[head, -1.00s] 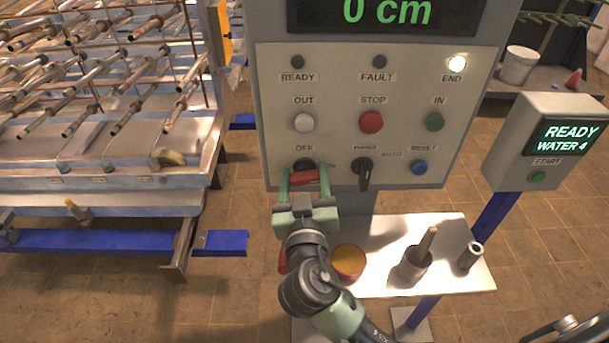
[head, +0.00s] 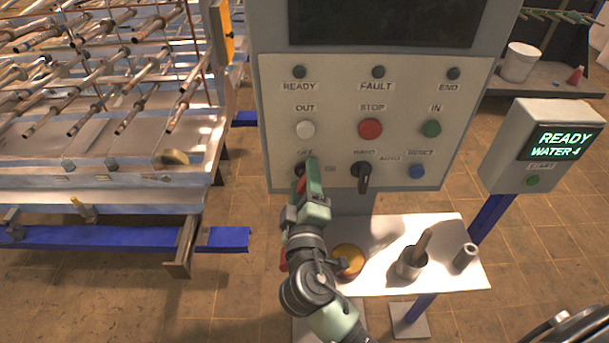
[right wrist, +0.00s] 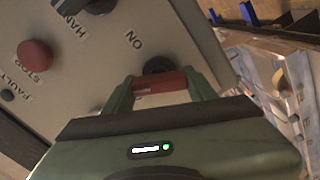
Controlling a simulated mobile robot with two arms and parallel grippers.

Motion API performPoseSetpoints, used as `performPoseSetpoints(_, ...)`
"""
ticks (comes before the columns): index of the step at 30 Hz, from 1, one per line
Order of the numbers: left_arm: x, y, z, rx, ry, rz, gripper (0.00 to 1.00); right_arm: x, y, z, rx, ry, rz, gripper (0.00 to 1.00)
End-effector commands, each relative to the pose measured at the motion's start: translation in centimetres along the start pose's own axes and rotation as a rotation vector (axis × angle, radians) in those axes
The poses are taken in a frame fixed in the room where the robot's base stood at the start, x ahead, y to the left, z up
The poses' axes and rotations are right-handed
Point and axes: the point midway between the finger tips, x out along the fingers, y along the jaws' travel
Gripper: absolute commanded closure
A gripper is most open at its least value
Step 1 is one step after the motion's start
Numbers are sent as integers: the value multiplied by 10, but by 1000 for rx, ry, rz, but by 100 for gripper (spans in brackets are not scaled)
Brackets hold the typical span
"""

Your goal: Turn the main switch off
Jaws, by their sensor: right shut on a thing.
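The main switch is a red handle on a round black base at the lower left of the grey control panel (head: 345,105). In the head view only a bit of the red handle (head: 301,184) shows beside my fingers, under the label OFF. My right gripper (head: 308,172) is at the switch, turned with its fingers nearly in line, one behind the other. In the right wrist view the red handle (right wrist: 162,88) lies between the two green fingers, which are shut on it, and the label ON is beside the black base. My left gripper is not in view.
The display (head: 385,22) is dark.

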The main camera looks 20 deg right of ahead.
Motion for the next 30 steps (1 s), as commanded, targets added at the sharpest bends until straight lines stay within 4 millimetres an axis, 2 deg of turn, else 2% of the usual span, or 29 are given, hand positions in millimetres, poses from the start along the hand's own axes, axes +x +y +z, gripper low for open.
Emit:
performPoseSetpoints(6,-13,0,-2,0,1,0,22,0,1,-1,-191,1,-1,84)
performPoseSetpoints(15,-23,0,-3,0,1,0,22,0,-1,-1,-382,1,-1,84)
performPoseSetpoints(30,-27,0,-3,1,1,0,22,0,-3,0,-479,1,-1,84)
